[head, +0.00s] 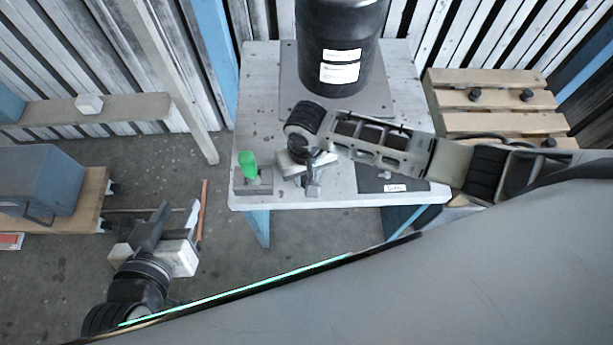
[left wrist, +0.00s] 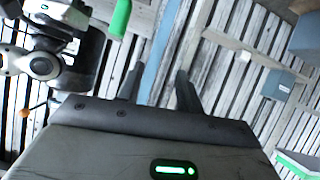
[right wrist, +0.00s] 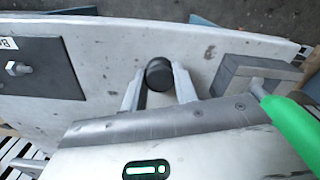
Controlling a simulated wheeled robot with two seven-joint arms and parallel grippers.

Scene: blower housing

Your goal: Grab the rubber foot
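A short black round piece (right wrist: 159,75), which looks like the rubber foot, is between the fingertips of my right gripper (right wrist: 158,82) in the right wrist view. The fingers are close on both of its sides, and I cannot tell whether they press on it. In the head view my right gripper (head: 312,186) is over the front of the table, and the foot cannot be made out there. My left gripper (head: 178,218) is left of the table, away from it. In the left wrist view its fingers (left wrist: 160,85) are apart with nothing between them.
The white table (head: 300,202) carries a black blower housing (head: 341,45), a green-handled tool (head: 248,165) on a grey block, and a dark plate (head: 375,180) with a bolt. A wooden pallet (head: 490,122) with several black pieces stands right. A blue-grey box (head: 40,182) stands left.

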